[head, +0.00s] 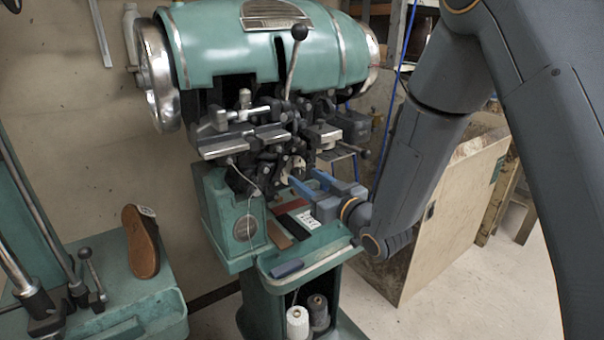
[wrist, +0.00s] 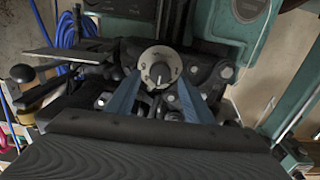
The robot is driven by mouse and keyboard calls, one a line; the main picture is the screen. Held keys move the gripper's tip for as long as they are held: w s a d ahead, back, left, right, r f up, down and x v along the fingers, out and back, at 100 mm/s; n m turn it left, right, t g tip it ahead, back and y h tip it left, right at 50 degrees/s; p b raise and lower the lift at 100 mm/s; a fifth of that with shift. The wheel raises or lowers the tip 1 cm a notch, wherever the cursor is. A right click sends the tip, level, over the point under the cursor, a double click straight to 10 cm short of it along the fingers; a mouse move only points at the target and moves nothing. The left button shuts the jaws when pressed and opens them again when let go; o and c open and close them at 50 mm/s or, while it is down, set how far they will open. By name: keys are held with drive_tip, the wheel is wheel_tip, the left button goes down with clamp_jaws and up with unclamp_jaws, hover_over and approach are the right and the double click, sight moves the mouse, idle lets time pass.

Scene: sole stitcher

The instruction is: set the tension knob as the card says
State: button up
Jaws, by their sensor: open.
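The tension knob (wrist: 160,67) is a round, pale dial with small dark marks, seen face-on in the wrist view. A dark line shows near its centre; its exact setting is too small to read. In the head view, a pale round part (head: 296,173) that looks like the knob sits low on the green stitcher. My gripper (wrist: 158,82) has two blue fingers, open and apart, pointing at the knob with one to each side. I cannot tell whether they touch it. In the head view my gripper (head: 307,180) comes from the right. A small white card (head: 308,219) lies on the tray; its marks are unreadable.
The green stitcher (head: 215,45) has dark metal parts and a ball-ended lever (head: 298,33) above my gripper. Its tray (head: 320,247) holds several small dark and brown pieces. A brown shoe sole (head: 141,241) stands at left. A wooden panel (head: 447,215) stands at right.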

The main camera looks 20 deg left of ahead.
sight(296, 173)
drive_tip(key=shift+x, duration=1.3)
drive_tip(key=c, duration=1)
drive_tip(key=shift+n, duration=0.3)
drive_tip(key=n+b, duration=0.3)
drive_tip(key=shift+f+n+b, duration=0.15)
drive_tip(key=shift+n+b, duration=0.25)
drive_tip(key=n+b, duration=0.3)
drive_tip(key=n, duration=0.1)
drive_tip(key=shift+a+b, duration=0.1)
drive_tip(key=shift+b, duration=0.2)
drive_tip(key=shift+s+n, duration=0.1)
drive_tip(key=shift+n, duration=0.2)
